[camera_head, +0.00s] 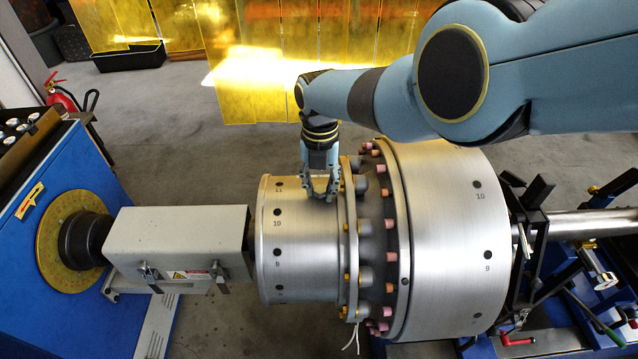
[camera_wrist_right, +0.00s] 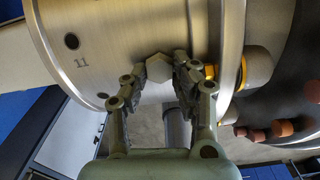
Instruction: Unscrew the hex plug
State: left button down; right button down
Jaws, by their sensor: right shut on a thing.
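My right gripper (camera_head: 331,193) reaches down onto the top of the silver rotor (camera_head: 310,235), close to its flange ring. In the right wrist view my right gripper (camera_wrist_right: 160,73) has its two fingertips shut on a pale metal hex plug (camera_wrist_right: 158,67). The plug sits against the rotor's brushed surface, to the right of the hole marked 11. In the head view the fingers hide the plug. My left gripper is in neither view.
A large drum (camera_head: 452,250) joins the rotor on the right, with several pink-tipped studs around the flange (camera_head: 390,222). A grey drive housing (camera_head: 180,240) and blue machine (camera_head: 85,160) stand left. A black support clamp (camera_head: 525,240) stands right. Yellow curtains (camera_head: 280,60) hang behind.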

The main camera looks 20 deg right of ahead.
jog(key=shift+s+d+f, duration=0.15)
jog(key=shift+s+f, duration=0.05)
jog(key=shift+s, duration=0.1)
jog(key=shift+n, duration=1.1)
jog(key=shift+s+n, duration=0.1)
jog(key=shift+n, duration=1)
jog(key=c, duration=1)
grip_release()
jog(key=shift+d, duration=0.1)
jog(key=shift+o, duration=0.2)
jog(key=shift+r, duration=0.1)
jog(key=shift+w+r, duration=0.1)
jog(key=shift+w, duration=0.15)
jog(key=shift+c, duration=0.4)
jog(key=shift+w+a+b, duration=0.2)
jog(key=shift+w+b, duration=0.15)
jog(key=shift+b, duration=0.15)
